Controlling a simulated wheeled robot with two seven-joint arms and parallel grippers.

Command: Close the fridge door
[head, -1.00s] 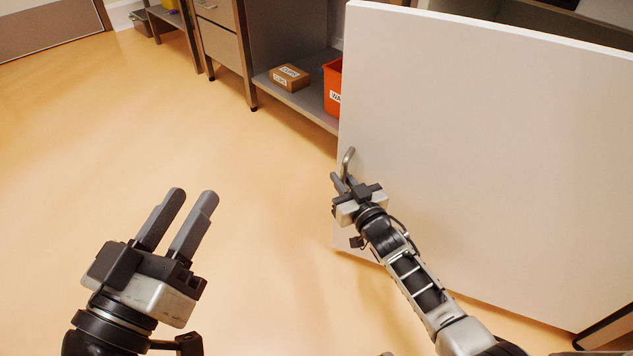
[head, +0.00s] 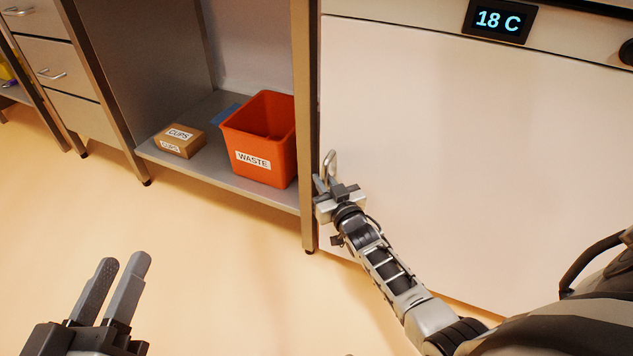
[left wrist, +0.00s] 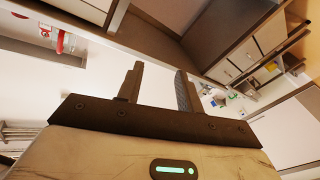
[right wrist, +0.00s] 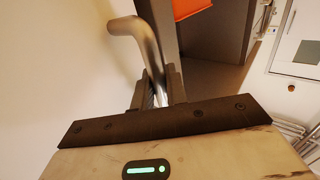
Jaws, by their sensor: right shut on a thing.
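The white fridge door (head: 450,140) fills the right of the head view and looks flush with the cabinet frame, below a panel reading 18 C. Its curved metal handle (head: 330,165) is at the door's left edge. My right gripper (head: 322,182) is shut on this handle, and the handle (right wrist: 145,45) rises between the fingers in the right wrist view. My left gripper (head: 120,275) is open and empty over the floor at lower left. It also shows with fingers apart in the left wrist view (left wrist: 157,85).
An orange bin (head: 262,140) labelled WASTE and a CUPS box (head: 180,140) sit on a low shelf left of the fridge. Drawers (head: 65,70) stand further left. The floor (head: 190,240) in front is clear.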

